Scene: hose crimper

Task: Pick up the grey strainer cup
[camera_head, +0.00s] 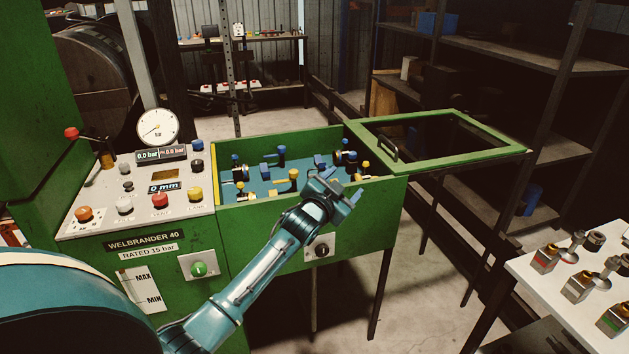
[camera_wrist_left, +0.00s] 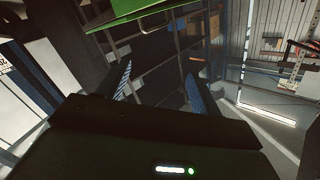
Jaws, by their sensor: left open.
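I cannot make out the grey strainer cup with certainty in either view. Several small grey metal parts (camera_head: 580,286) stand on the white table at the right edge of the head view, too small to tell apart. My left gripper (camera_head: 340,186) is over the front right part of the green open box, far from that table. In the left wrist view its two fingers (camera_wrist_left: 160,88) are apart with nothing between them. My right gripper is not in view.
The green box (camera_head: 360,215) holds several blue, yellow and black fittings. Its green framed lid (camera_head: 470,153) stands open to the right. A control panel (camera_head: 140,200) with gauge and knobs is at left. Dark shelves (camera_head: 500,50) stand behind. Floor shows between box and white table (camera_head: 545,290).

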